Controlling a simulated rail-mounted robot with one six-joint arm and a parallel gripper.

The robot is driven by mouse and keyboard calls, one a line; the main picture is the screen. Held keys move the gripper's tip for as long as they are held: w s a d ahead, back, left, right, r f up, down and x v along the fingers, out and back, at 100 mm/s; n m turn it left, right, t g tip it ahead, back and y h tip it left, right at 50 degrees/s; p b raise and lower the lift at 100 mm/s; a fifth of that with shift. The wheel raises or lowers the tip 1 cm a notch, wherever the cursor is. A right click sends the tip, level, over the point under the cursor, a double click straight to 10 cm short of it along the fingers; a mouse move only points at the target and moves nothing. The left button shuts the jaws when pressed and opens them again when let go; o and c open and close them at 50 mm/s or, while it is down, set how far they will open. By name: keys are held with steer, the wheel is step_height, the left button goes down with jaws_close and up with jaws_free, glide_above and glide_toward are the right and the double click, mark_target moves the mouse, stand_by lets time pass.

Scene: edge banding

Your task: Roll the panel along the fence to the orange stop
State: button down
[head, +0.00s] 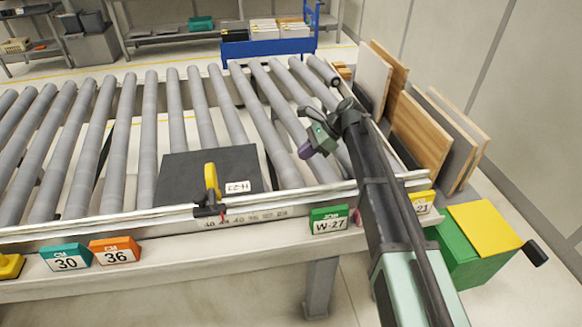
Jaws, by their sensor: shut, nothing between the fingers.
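A dark grey panel (190,178) with a white label lies flat on the rollers, its near edge close to the metal fence (285,199) along the conveyor's front. A flip stop with a yellow-orange handle (212,181) and dark clamp sits on the fence, in front of the panel and hiding a little of it. An orange sign marked CM 36 (115,250) hangs below the fence, to the left of the panel. My gripper (305,151) is shut and empty above the rollers, to the right of the panel and apart from it.
A teal CM 30 sign (66,257) and a green W-27 sign (329,220) hang on the front. Rollers (115,140) left of the panel are clear. Boards (425,130) stand at the right, near a green and yellow box (478,240). A blue cart (268,46) stands behind.

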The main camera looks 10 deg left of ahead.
steer(key=b+x, duration=0.3)
steer(key=x, duration=0.1)
steer(key=b+x, duration=0.3)
steer(key=x, duration=0.2)
steer(key=shift+d+f, duration=0.2)
steer(key=shift+f, duration=0.1)
steer(key=a, duration=0.1)
steer(key=s+a, duration=0.1)
steer(key=a, duration=0.2)
steer(key=shift+s+a+r, duration=0.1)
steer(key=shift+s+a, duration=0.05)
steer(key=shift+s, duration=0.25)
